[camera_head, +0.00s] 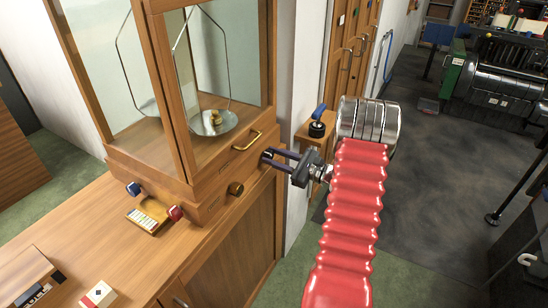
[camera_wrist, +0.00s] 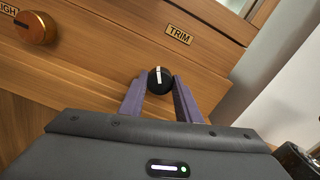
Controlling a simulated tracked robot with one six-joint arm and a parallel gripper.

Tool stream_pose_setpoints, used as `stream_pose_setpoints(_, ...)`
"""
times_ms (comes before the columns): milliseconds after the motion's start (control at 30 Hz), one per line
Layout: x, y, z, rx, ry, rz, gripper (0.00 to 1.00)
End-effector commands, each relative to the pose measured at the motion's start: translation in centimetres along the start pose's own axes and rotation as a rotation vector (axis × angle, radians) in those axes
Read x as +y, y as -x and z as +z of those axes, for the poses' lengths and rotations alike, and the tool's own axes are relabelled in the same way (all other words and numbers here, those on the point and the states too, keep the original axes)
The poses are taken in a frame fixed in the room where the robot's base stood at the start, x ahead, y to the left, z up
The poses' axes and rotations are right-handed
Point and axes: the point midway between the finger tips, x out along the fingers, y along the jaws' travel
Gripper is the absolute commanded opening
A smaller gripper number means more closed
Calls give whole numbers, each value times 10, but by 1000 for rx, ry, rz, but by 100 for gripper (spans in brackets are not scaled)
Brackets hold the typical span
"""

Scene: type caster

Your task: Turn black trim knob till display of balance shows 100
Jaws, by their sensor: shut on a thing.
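The black trim knob (camera_wrist: 158,78) sits on the wooden front of the balance, below a TRIM label (camera_wrist: 178,35). It has a white pointer line, nearly upright in the wrist view. My gripper (camera_wrist: 158,86) is shut on the knob, one purple finger on each side. In the head view my gripper (camera_head: 268,156) reaches the right end of the balance (camera_head: 200,185), and its fingers partly hide the knob. The glass case holds a hanging pan (camera_head: 213,122) with a small brass weight (camera_head: 216,116). No display reading is legible in either view.
A brass knob (camera_wrist: 35,28) with a partly seen label is left of the trim knob. A brass handle (camera_head: 248,140) sticks out above.

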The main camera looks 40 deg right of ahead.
Motion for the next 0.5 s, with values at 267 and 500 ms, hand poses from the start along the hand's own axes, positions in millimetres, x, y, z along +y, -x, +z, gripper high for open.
stream_pose_setpoints(267,-1,1,0,2,248,-3,8)
stream_pose_setpoints(500,0,1,0,2,404,-2,8)
